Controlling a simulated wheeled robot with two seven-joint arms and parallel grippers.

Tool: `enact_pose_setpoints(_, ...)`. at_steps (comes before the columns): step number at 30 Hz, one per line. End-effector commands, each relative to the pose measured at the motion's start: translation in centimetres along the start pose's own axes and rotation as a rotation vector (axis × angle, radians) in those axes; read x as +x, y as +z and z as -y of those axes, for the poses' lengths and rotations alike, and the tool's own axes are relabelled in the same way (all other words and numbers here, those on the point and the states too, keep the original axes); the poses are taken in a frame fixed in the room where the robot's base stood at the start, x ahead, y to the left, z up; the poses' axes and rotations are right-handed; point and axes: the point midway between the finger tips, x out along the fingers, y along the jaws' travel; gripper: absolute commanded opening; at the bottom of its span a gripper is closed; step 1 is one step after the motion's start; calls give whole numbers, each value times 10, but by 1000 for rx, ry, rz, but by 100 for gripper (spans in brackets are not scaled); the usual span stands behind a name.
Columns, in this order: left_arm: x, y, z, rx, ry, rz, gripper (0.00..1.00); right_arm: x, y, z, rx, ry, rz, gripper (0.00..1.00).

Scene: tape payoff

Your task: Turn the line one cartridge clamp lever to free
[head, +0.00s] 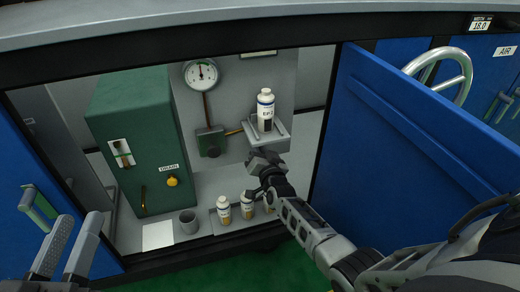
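No part in view is labelled as a line one cartridge clamp lever.
A white bottle (266,108) stands on a bracket shelf (282,132), near a round gauge (201,74). Small bottles (224,208), a grey cup (188,222) and a white sheet (158,235) are along the cabinet floor. A blue door (400,140) stands at right; a green handle (40,205) is at left.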

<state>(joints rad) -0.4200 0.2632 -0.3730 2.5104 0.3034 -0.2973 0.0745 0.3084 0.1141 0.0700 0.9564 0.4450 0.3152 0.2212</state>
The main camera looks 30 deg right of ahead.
Motion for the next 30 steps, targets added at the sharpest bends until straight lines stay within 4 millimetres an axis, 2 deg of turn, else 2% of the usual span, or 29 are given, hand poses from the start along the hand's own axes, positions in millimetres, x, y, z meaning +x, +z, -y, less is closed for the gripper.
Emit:
enact_pose_setpoints(19,0,0,0,-3,-2,2,36,-1,2,2,61,1,3,0)
enact_pose_setpoints(20,0,0,0,-3,-2,2,36,-1,2,2,61,1,3,20)
enact_pose_setpoints(21,0,0,0,-3,-2,2,36,-1,2,2,61,1,3,31)
enact_pose_setpoints(22,0,0,0,-3,-2,2,36,-1,2,2,61,1,3,36)
enact_pose_setpoints(30,0,0,0,-3,-2,2,36,-1,0,2,60,0,1,36)
